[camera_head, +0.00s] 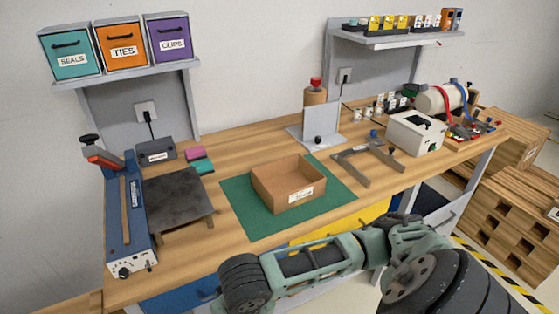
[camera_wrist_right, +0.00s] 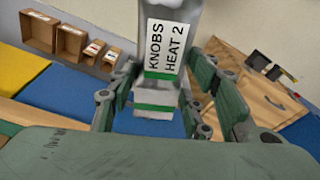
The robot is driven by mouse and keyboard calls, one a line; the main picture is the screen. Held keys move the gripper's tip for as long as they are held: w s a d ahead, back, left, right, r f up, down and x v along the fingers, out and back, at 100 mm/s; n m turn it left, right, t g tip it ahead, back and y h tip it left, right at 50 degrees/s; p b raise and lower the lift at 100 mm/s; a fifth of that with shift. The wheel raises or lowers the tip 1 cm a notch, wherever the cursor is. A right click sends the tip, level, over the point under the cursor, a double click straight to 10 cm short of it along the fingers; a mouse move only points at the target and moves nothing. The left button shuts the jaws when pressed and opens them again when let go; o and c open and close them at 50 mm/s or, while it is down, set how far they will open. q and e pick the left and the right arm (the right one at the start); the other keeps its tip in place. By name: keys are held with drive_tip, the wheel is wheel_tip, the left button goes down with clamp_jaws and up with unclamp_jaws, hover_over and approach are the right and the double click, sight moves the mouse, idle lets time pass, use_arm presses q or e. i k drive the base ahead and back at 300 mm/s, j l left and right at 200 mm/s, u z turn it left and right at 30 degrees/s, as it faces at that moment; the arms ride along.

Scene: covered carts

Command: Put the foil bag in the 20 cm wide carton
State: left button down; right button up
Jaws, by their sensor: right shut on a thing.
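In the right wrist view my right gripper (camera_wrist_right: 157,112) is shut on a silver foil bag (camera_wrist_right: 155,94) with a white label reading "KNOBS HEAT 2". The fingers are on either side of its lower part, and the top of the bag runs out of the picture. In the head view an open brown carton (camera_head: 268,193) stands upright on a green mat (camera_head: 246,219) on the bench. It looks empty; its front label is too small to read. Several more open brown cartons (camera_wrist_right: 37,43) of different sizes show in the wrist view. My left gripper is not in view.
A blue machine (camera_head: 128,215) and a dark plate (camera_head: 175,205) stand left of the mat. A grey bracket (camera_head: 378,172) and a white box (camera_head: 415,138) stand right of it. A shelf with labelled bins (camera_head: 122,51) hangs above. Wooden crates (camera_head: 505,215) stand at right.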

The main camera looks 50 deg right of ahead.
sight(288, 190)
drive_tip(key=l+u, duration=0.25)
drive_tip(key=k+l+u, duration=0.15)
drive_tip(key=l+u, duration=0.15)
drive_tip(key=k+l+u, duration=0.25)
drive_tip(key=k+l, duration=0.2)
drive_tip(key=l, duration=0.25)
drive_tip(key=k+l+u, duration=0.1)
drive_tip(key=l, duration=0.3)
drive_tip(key=k+l+u, duration=0.1)
drive_tip(key=k+l, duration=0.45)
drive_tip(key=l, duration=0.25)
drive_tip(key=k+l+u, duration=0.1)
drive_tip(key=k+l, duration=0.15)
drive_tip(key=l, duration=0.15)
